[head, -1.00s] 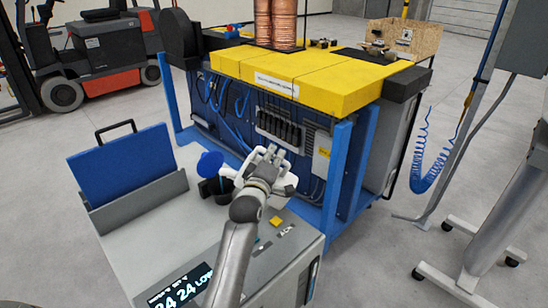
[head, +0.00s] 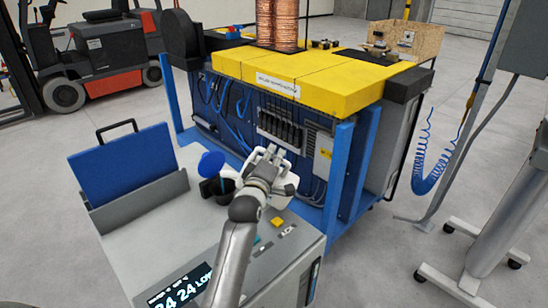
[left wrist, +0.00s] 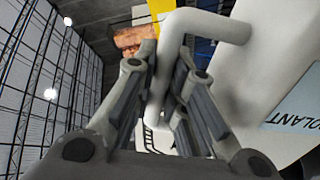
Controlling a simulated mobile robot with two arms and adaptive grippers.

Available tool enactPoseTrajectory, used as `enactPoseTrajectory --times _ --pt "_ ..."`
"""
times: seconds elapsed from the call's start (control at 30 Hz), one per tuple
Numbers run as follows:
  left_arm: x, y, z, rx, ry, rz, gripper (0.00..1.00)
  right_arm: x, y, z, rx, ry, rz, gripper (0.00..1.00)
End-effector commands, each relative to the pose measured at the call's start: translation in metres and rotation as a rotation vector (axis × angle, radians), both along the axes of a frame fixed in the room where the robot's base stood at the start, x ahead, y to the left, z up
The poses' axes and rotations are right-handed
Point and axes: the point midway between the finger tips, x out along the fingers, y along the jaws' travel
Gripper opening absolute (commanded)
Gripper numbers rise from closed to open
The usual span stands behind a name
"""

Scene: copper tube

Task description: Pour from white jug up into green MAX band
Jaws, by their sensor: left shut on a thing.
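In the left wrist view the white jug (left wrist: 272,62) fills the right side, with a pale blue label whose letters look turned over. Its handle (left wrist: 195,22) passes between the fingers of my left gripper (left wrist: 165,80), which is shut on it. In the head view my left gripper (head: 268,158) is above the grey cabinet beside a black filler neck (head: 213,190) with a raised blue cap (head: 211,164). The jug is hard to tell from the white gripper parts there. I cannot see its spout, any liquid or the green MAX band. My right gripper is out of view.
The grey cabinet (head: 185,235) has a lit display (head: 180,290) and a blue panel (head: 122,168) in a holder. Behind it stands a blue machine with a yellow top (head: 310,80) and copper coils (head: 277,22).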

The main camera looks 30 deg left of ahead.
Motion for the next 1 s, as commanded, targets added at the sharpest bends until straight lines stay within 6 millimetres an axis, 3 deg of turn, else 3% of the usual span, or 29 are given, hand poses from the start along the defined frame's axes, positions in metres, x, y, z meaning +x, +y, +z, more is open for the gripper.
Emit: enactPoseTrajectory --times 1.0 --pt "-0.0013 0.0059 0.0052 -0.048 -0.02 0.001 0.0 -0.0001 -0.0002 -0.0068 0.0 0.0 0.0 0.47"
